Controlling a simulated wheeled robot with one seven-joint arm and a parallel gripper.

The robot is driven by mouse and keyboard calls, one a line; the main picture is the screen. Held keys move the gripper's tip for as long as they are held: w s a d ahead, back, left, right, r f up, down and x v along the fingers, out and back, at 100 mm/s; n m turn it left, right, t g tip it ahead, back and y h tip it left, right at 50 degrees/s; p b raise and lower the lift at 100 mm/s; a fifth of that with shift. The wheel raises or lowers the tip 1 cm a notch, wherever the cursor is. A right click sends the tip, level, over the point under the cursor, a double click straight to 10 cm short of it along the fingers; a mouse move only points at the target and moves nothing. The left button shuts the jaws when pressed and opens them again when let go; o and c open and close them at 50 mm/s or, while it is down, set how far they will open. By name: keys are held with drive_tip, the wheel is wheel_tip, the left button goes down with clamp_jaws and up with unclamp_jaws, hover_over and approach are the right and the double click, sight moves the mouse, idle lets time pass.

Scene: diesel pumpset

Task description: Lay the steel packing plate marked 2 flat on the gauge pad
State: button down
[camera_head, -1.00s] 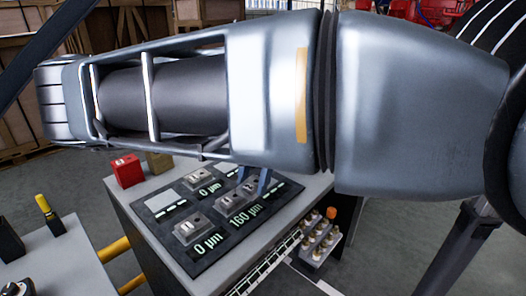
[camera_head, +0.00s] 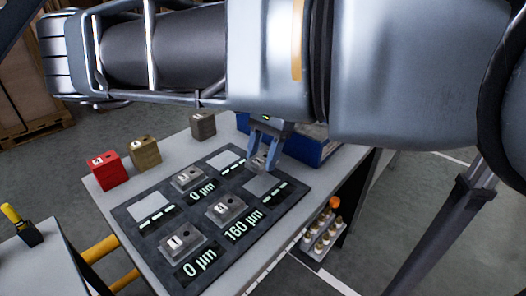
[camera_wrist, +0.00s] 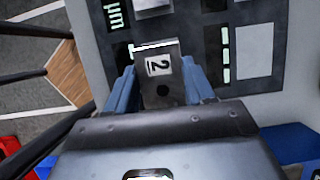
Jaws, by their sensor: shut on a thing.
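The steel plate marked 2 (camera_wrist: 162,75) is between the blue fingers of my gripper (camera_wrist: 160,72) in the wrist view, its number facing the camera. In the head view my gripper (camera_head: 262,160) is shut on it above the far right part of the dark gauge panel (camera_head: 215,243). The plate is mostly hidden there by the fingers. I cannot tell whether it touches the panel. Blocks marked 3 (camera_head: 187,178), 4 (camera_head: 226,209) and 1 (camera_head: 183,241) sit on the panel. Displays read 0 µm, 160 µm and 0 µm. Bare light grey squares (camera_head: 149,207) (camera_head: 262,186) show on the panel.
A red block (camera_head: 109,171), a brown block (camera_head: 145,152) and a dark block (camera_head: 203,125) stand along the bench's back edge. A blue tray (camera_head: 318,147) lies right of my gripper. A rack of small fittings (camera_head: 322,235) hangs at the bench's right side.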

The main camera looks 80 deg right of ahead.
sight(262, 183)
drive_tip(key=shift+a+f+b, duration=0.1)
drive_tip(key=shift+f+b, duration=0.75)
drive_tip(key=shift+f, duration=1.45)
drive_tip(key=shift+p, duration=0.6)
drive_tip(key=shift+f, duration=0.75)
drive_tip(key=shift+c, duration=1.6)
unclamp_jaws()
drive_tip(key=shift+r, duration=0.1)
drive_tip(key=v, duration=0.7)
drive_tip(key=shift+r, duration=0.35)
